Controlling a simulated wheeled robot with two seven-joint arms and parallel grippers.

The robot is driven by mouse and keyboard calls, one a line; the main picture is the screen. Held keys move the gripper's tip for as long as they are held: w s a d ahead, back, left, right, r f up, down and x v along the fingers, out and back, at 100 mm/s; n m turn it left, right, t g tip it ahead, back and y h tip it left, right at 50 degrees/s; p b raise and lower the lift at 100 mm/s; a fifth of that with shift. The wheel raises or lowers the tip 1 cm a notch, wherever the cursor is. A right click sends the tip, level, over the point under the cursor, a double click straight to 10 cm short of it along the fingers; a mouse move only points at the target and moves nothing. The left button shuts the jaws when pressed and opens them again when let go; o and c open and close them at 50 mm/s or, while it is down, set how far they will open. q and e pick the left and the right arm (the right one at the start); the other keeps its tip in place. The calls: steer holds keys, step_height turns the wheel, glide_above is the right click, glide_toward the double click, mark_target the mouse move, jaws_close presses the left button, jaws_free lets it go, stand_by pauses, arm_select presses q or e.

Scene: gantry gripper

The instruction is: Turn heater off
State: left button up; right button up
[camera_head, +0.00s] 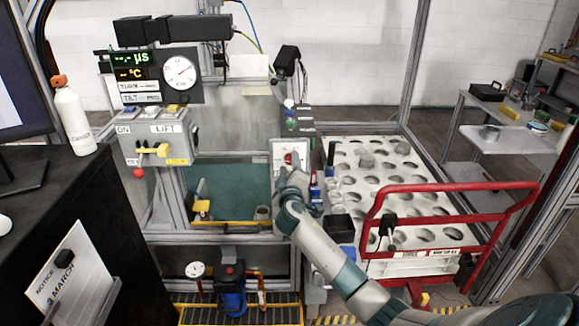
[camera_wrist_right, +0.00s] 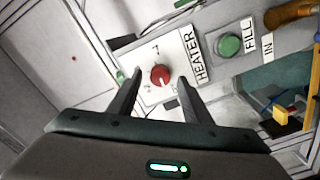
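The heater panel (camera_head: 280,150) is a white plate on the gantry in the head view, with my right gripper (camera_head: 290,168) right in front of it. In the right wrist view the red heater knob (camera_wrist_right: 160,75) sits on this plate beside the label HEATER (camera_wrist_right: 199,58). My right gripper (camera_wrist_right: 158,92) is open, with one finger on each side of the knob in the picture. I cannot tell whether the fingers touch the knob. A pale mark shows on the knob's lower edge. My left gripper is not in view.
A green FILL button (camera_wrist_right: 229,45) is next to the heater plate. A green-floored tray (camera_head: 232,185) lies left of my right arm. A control box (camera_head: 160,137) with a yellow lever is at left.

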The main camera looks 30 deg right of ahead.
steer(key=shift+s, duration=0.1)
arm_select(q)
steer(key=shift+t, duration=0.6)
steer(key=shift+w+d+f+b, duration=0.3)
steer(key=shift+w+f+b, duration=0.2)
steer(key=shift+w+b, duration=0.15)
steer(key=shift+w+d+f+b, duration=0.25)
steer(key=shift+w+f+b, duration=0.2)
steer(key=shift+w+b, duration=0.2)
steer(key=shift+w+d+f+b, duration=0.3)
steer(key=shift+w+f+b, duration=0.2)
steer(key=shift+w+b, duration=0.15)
arm_select(e)
steer(key=v, duration=1.7)
steer(key=shift+a, duration=0.2)
steer(key=shift+f, duration=0.1)
